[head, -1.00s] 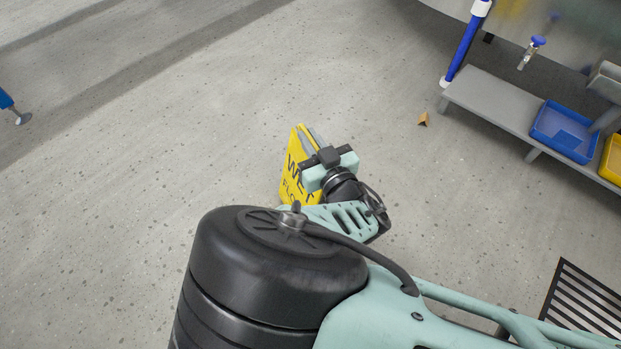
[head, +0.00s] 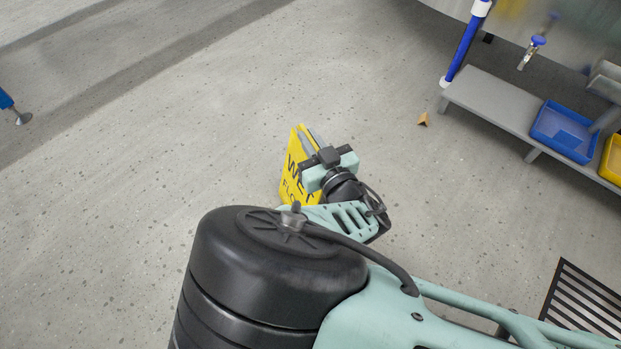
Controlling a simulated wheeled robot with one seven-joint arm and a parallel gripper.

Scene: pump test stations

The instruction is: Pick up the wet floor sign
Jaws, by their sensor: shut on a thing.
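The yellow wet floor sign (head: 292,176) is near the middle of the head view, with dark lettering on its face. My gripper (head: 316,142) is at the sign's upper right side and is shut on it. The gripper body and wrist cover the sign's right part, and my arm hides its lower part. I cannot tell whether the sign's foot touches the floor.
A grey low shelf (head: 492,101) at the upper right holds a blue bin (head: 565,130) and a yellow bin (head: 612,160). A small brown piece (head: 423,119) lies on the floor. A dark floor grate (head: 585,300) is at lower right.

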